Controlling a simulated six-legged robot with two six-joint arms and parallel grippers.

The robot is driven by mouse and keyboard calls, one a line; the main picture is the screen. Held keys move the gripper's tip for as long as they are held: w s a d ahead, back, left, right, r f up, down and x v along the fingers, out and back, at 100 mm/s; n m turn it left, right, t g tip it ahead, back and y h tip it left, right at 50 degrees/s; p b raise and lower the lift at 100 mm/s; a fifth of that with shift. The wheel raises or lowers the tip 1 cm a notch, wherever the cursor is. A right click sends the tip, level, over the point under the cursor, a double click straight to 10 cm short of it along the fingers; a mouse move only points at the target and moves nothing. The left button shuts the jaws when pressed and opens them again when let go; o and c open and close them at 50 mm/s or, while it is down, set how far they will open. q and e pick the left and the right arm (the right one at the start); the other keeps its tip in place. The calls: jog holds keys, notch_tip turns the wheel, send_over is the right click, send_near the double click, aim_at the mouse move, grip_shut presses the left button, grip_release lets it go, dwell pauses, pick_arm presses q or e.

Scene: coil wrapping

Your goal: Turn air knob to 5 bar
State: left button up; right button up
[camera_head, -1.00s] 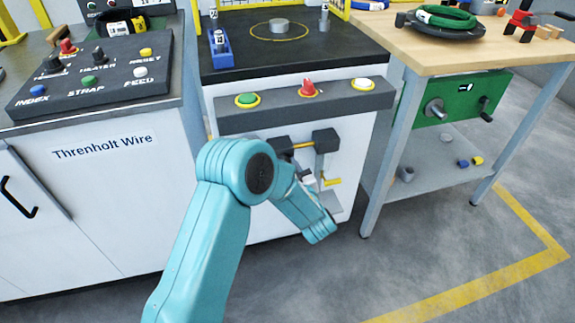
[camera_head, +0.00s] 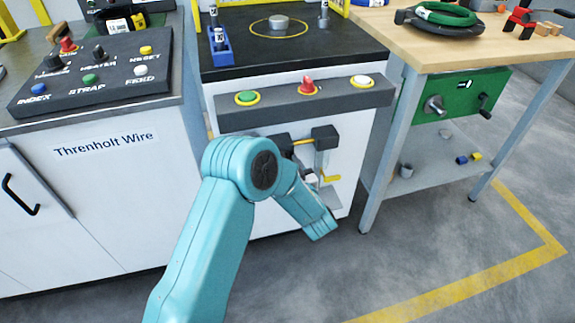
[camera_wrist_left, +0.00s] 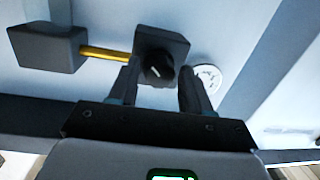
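In the left wrist view, the black air knob (camera_wrist_left: 159,71) with a pale mark sits on a dark block (camera_wrist_left: 168,43). My left gripper (camera_wrist_left: 159,90) is open, with one finger on each side of the knob. Gaps seem to show between fingers and knob; contact cannot be told. A round white gauge (camera_wrist_left: 207,78) is just right of the right finger, partly covered; its reading is illegible. In the head view, the dark block (camera_head: 325,137) shows on the white cabinet front, and my forearm hides the knob and most of the gripper. My right gripper is not in view.
A yellow pipe (camera_wrist_left: 104,54) joins the block to a second dark block (camera_wrist_left: 47,48). A yellow lever (camera_head: 331,178) is below the block in the head view. Green (camera_head: 247,97), red (camera_head: 307,87) and white (camera_head: 362,82) buttons line the panel above. A workbench (camera_head: 470,50) stands right.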

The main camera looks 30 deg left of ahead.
pick_arm(q)
jog(key=shift+o, duration=0.5)
jog(key=shift+r, duration=0.1)
jog(key=p+v, duration=0.3)
jog(key=v, duration=1.3)
jog(key=shift+s+d, duration=0.1)
